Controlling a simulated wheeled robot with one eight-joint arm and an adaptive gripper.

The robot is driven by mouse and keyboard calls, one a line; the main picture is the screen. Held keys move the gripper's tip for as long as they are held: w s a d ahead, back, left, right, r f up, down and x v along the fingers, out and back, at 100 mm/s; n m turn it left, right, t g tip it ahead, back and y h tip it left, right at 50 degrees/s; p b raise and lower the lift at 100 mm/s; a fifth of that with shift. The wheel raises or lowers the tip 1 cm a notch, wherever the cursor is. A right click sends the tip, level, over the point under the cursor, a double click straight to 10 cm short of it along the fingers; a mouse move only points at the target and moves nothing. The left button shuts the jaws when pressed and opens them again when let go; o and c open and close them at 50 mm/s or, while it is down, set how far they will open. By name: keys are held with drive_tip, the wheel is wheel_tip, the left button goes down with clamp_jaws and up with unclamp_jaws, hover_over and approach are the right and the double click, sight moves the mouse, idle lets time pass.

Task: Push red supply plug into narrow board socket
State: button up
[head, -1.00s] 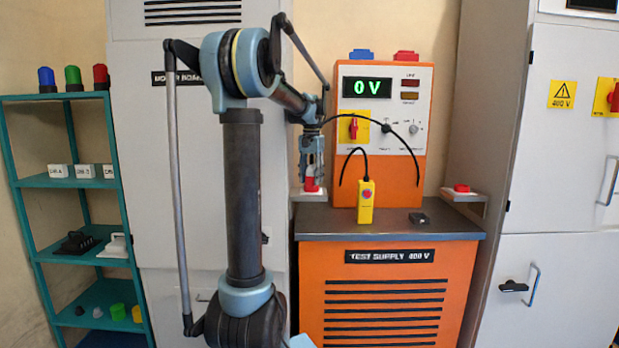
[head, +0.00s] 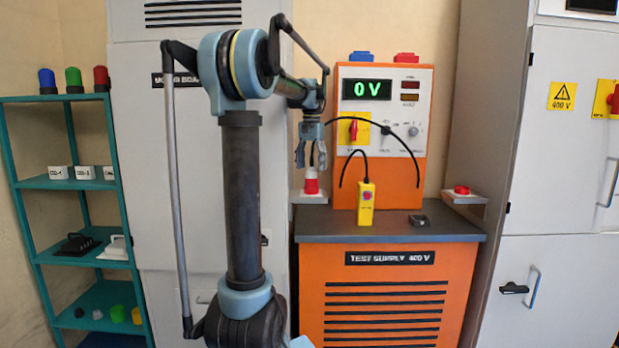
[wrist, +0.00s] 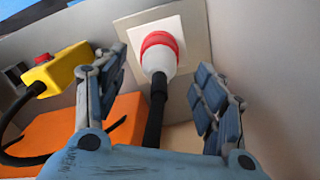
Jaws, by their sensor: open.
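The red supply plug (head: 311,184) stands upright on a small white socket block (head: 309,198) on a ledge left of the orange cabinet. In the wrist view the plug (wrist: 159,52) has a white body, a red band and a black cable, and its front meets a pale square socket plate (wrist: 133,26). How deep it sits is hidden. My gripper (head: 311,163) is open just above the plug. In the wrist view its fingers (wrist: 160,75) are spread either side of the plug and cable, with gaps on both sides.
An orange test supply (head: 376,195) showing 0 V stands at the right, with a yellow pendant (head: 366,203) and a small dark block (head: 419,219) on its grey top. Another red-topped socket (head: 461,190) sits on the right ledge. A teal shelf (head: 66,185) is far left.

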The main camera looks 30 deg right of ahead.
drive_tip(key=shift+r, duration=3.15)
